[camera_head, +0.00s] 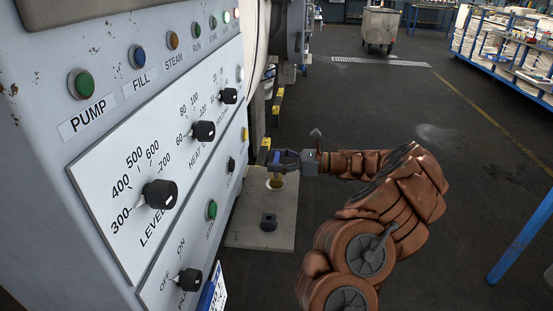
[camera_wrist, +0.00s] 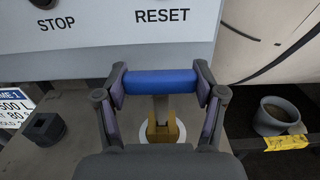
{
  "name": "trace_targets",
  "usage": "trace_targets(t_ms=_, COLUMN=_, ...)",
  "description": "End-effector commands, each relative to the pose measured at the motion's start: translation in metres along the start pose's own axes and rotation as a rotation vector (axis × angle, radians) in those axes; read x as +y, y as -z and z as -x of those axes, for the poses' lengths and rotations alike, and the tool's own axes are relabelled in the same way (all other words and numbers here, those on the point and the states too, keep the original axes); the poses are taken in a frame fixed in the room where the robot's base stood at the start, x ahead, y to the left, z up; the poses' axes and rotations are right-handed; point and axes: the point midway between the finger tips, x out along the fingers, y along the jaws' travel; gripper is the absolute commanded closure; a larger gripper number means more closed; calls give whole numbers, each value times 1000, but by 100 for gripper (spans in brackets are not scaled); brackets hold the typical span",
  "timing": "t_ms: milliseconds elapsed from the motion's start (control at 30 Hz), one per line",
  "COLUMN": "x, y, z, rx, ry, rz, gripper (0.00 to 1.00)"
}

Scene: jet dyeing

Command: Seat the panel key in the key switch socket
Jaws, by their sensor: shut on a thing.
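My gripper (camera_wrist: 160,88) is shut on the blue crossbar handle of the panel key (camera_wrist: 160,80), one finger pad at each end. The key's grey shank runs down to a brass-coloured block (camera_wrist: 153,131) on a white disc. I cannot tell whether the brass block is part of the key or a separate holder. In the head view my gripper (camera_head: 284,160) is over the ledge beside the panel. A black block with a dark opening, apparently the key switch socket (camera_head: 268,222), sits nearer on the ledge. It also shows at left in the wrist view (camera_wrist: 43,128).
The grey control panel (camera_head: 100,155) with knobs and buttons rises along the left. A pale ledge (camera_head: 250,238) juts from its base. A grey cup (camera_wrist: 274,118) stands at right in the wrist view. Open floor lies to the right.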

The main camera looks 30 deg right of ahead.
Motion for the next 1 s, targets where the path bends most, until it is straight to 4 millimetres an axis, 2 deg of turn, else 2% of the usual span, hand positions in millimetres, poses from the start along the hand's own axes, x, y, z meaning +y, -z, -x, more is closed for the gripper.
trace_targets(t_ms=167, x=0, y=4, z=0, rx=0, ry=0, rz=-1, gripper=67)
trace_targets(t_ms=200, x=0, y=3, z=0, rx=0, ry=0, rz=0, gripper=27)
trace_targets(t_ms=433, x=0, y=3, z=0, rx=0, ry=0, rz=0, gripper=3)
trace_targets(t_ms=833, x=0, y=4, z=2, rx=1, ry=0, rz=0, gripper=2)
trace_targets(t_ms=1000, x=0, y=3, z=21, rx=0, ry=1, rz=1, gripper=2)
